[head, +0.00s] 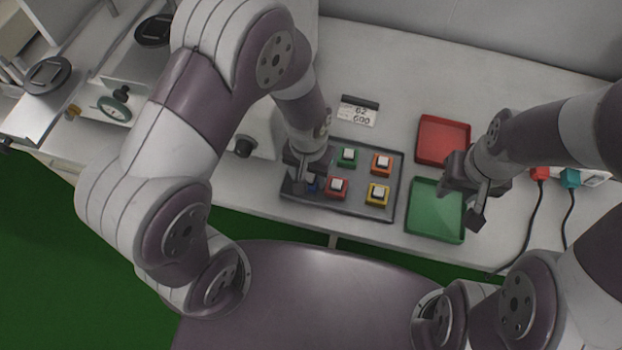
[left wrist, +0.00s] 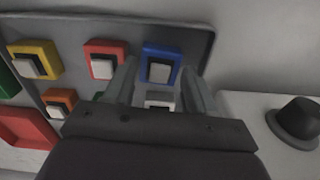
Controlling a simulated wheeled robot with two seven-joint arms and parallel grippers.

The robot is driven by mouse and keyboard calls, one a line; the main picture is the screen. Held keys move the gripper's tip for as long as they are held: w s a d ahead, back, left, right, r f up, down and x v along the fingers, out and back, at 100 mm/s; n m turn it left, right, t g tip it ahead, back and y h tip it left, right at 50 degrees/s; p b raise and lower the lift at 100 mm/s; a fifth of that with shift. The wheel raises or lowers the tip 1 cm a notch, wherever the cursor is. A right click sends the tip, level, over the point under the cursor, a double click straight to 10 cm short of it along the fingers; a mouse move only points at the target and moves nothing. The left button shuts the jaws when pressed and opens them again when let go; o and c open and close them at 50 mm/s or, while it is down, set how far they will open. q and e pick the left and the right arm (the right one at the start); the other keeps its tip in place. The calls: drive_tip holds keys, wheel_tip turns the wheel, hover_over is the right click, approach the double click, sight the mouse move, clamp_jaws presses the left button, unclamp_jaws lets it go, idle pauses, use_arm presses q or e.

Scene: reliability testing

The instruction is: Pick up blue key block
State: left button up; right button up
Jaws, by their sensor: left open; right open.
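The blue key block (head: 312,183) sits at the left of the front row in the dark tray (head: 350,208). In the head view it is mostly hidden by my left gripper (head: 300,184). In the left wrist view the blue key block (left wrist: 161,62) has a white cap and shows between and just beyond the open fingers of my left gripper (left wrist: 158,72). I cannot tell if a finger touches it. Another white-capped block (left wrist: 158,100) is partly hidden nearer the gripper. My right gripper (head: 477,208) is open and empty over the green bin's right side.
Red (head: 337,188), yellow (head: 378,194), green (head: 347,158) and orange (head: 381,164) blocks share the tray. A red bin (head: 443,138) and green bin (head: 432,222) lie to its right. A black knob (left wrist: 296,120) stands beside the tray. Cables lie at the far right.

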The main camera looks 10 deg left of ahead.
use_arm(q)
drive_tip(key=shift+d+f, duration=0.15)
drive_tip(key=shift+f, duration=0.05)
drive_tip(key=shift+c, duration=0.3)
drive_tip(key=shift+a, duration=0.2)
drive_tip(key=c, duration=0.5)
drive_tip(key=shift+d, duration=0.1)
drive_tip(key=shift+c, duration=0.9)
